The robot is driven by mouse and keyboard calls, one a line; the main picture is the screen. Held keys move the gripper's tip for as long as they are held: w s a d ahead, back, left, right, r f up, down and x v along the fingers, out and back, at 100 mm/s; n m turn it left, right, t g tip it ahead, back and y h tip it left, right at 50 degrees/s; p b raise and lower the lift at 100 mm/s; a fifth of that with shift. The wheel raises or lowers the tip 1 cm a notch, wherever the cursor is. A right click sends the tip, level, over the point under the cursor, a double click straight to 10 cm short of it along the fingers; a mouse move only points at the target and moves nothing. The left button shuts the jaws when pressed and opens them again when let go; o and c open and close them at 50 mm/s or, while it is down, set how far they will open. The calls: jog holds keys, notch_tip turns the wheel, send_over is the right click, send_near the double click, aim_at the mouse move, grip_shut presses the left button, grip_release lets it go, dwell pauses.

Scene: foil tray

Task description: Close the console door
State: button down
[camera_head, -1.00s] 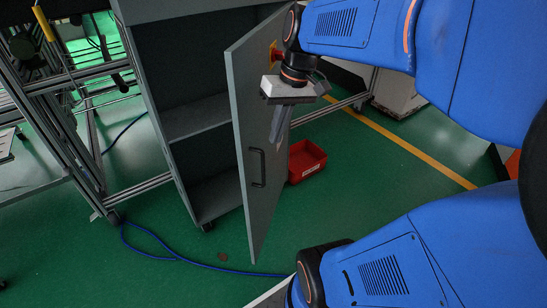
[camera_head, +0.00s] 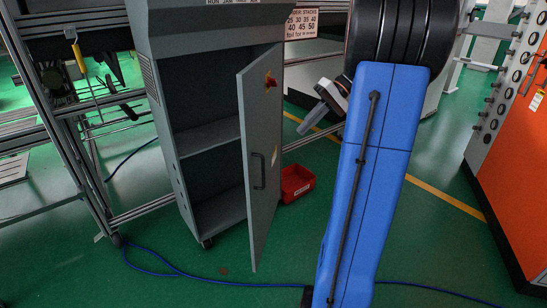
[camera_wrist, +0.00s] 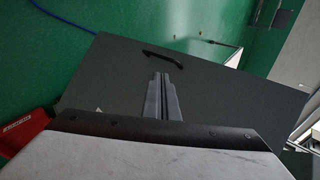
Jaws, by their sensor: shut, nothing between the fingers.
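The grey console (camera_head: 161,95) stands at the left of centre in the head view, with its shelved inside showing. Its door (camera_head: 260,120) is hinged on the right side and hangs wide open towards me. A black bar handle (camera_head: 258,171) is on the door's outer face, and it also shows in the wrist view (camera_wrist: 163,57). My gripper (camera_head: 304,128) is to the right of the door, on its outer side. In the wrist view the fingers (camera_wrist: 161,78) are shut together with nothing between them and point at the door's outer face. Whether they touch it I cannot tell.
A red bin (camera_head: 297,183) sits on the floor behind the door. A blue cable (camera_head: 170,270) runs over the green floor in front. A metal frame (camera_head: 75,130) stands at the left and an orange cabinet (camera_head: 520,170) at the right.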

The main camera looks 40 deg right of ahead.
jog(key=a+r+x, duration=0.2)
jog(key=x, duration=1)
jog(key=shift+w+a+f, duration=0.2)
jog(key=shift+w+f, duration=0.05)
jog(key=shift+w, duration=0.05)
